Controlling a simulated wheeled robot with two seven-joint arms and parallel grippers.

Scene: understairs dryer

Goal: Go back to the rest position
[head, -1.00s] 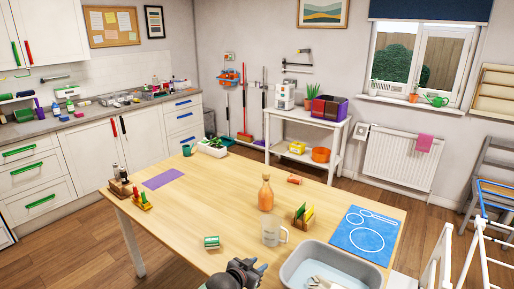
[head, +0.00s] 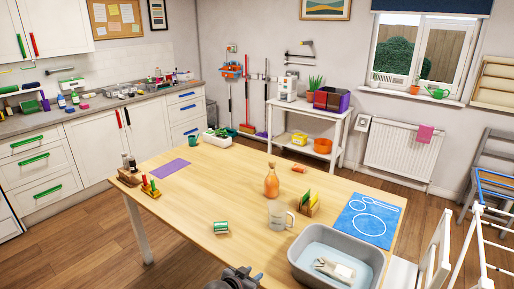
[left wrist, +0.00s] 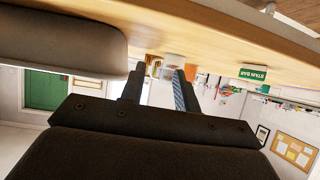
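My left gripper (head: 242,277) shows at the bottom edge of the head view, at the near edge of the wooden table (head: 185,215). Most of its arm is out of frame. In the left wrist view its two fingers (left wrist: 158,88) stand apart with nothing held between them. A green and white stain bar box (head: 220,227) lies on the table beyond the gripper, and it also shows in the left wrist view (left wrist: 253,73). A grey basin (head: 303,268) is to the gripper's right, with a whitish item (head: 335,268) in it. My right gripper is in neither view.
On the table are a glass mug (head: 277,215), an orange bottle (head: 271,182), a wooden holder (head: 308,205), a blue mat (head: 366,222) and a purple mat (head: 167,171). A white chair (head: 437,250) stands at the right. The table's left middle is mostly clear.

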